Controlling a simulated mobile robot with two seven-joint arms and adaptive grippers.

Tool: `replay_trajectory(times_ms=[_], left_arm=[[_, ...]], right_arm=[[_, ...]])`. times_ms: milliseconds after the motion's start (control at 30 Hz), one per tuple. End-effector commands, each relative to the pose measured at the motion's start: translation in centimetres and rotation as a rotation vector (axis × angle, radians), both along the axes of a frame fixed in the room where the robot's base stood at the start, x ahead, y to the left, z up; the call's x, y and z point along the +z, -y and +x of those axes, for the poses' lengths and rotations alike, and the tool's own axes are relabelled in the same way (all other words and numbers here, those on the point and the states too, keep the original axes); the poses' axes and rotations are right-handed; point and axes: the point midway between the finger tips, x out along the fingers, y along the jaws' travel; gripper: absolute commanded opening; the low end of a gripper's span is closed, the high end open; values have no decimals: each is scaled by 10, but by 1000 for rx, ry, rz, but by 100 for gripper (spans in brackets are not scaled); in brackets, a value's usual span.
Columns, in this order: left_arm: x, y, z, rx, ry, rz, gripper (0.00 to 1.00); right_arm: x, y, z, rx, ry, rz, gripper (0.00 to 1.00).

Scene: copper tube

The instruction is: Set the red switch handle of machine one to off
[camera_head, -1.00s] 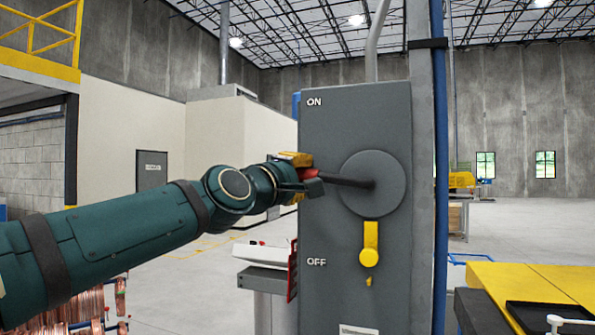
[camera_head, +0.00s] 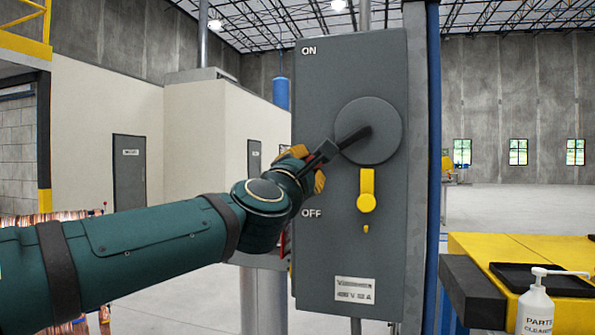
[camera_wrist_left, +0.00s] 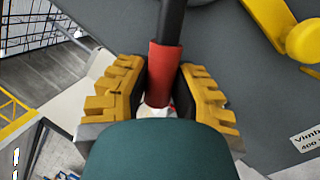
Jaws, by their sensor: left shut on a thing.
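The grey switch box (camera_head: 312,105) has ON printed near its top and OFF lower down. Its dark lever (camera_head: 352,139) runs from the round grey disc (camera_head: 382,115) down and to the left, between the two labels. In the left wrist view the red handle (camera_wrist_left: 163,72) at the lever's end lies between the yellow finger pads. My left gripper (camera_wrist_left: 160,98) is shut on it; in the head view the gripper (camera_head: 310,168) largely hides the red part. My right gripper is not in view.
A yellow latch (camera_head: 366,190) sticks out below the disc. A blue pipe (camera_head: 433,190) runs along the box's right side. At lower right are a yellow-topped table (camera_head: 480,245), a black tray (camera_head: 560,285) and a white pump bottle (camera_head: 535,310).

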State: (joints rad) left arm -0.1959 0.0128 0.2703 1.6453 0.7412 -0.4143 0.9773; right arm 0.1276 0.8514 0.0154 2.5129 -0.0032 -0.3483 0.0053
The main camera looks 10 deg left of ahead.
Motion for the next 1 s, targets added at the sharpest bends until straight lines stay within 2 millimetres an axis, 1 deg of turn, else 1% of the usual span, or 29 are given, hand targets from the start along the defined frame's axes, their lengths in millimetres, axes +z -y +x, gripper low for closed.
replay_trajectory(times_ms=[33,100,333,600,1000], left_arm=[[-9,4,0,-4,-3,-35,0],[-13,7,0,-3,-4,-80,0],[-21,16,0,-2,-8,-189,0],[-23,20,-1,-3,-9,-242,0],[-24,21,-1,-4,-11,-247,0]], right_arm=[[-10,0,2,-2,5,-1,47],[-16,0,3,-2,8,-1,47],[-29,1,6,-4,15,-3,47],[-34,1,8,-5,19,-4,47],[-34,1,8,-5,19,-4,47]])
